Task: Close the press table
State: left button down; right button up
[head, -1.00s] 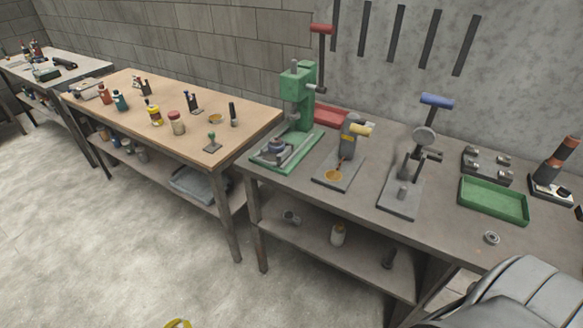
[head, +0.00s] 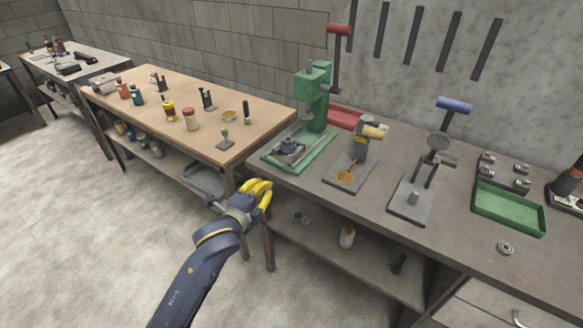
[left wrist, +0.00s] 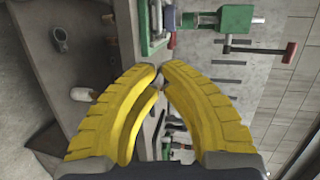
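The green press (head: 317,100) stands at the left end of the grey table, with a red-handled lever on top. Its green base tray (head: 318,160) holds a dark grey table part (head: 290,148); I cannot tell how far that part is open. The press also shows at the top of the left wrist view (left wrist: 235,18). My left gripper (head: 264,187) is in front of the table's left front edge, below and in front of the press and apart from it. Its yellow fingertips (left wrist: 160,70) come together with nothing between them. My right gripper is not in view.
Right of the press stand a yellow-handled tool (head: 362,145), a blue-handled press (head: 437,145) and a green tray (head: 508,208). A red tray (head: 343,118) lies behind. A wooden bench (head: 190,85) with bottles adjoins on the left. A lower shelf (head: 330,255) holds small items.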

pick_arm(q)
jog(key=x, duration=1.4)
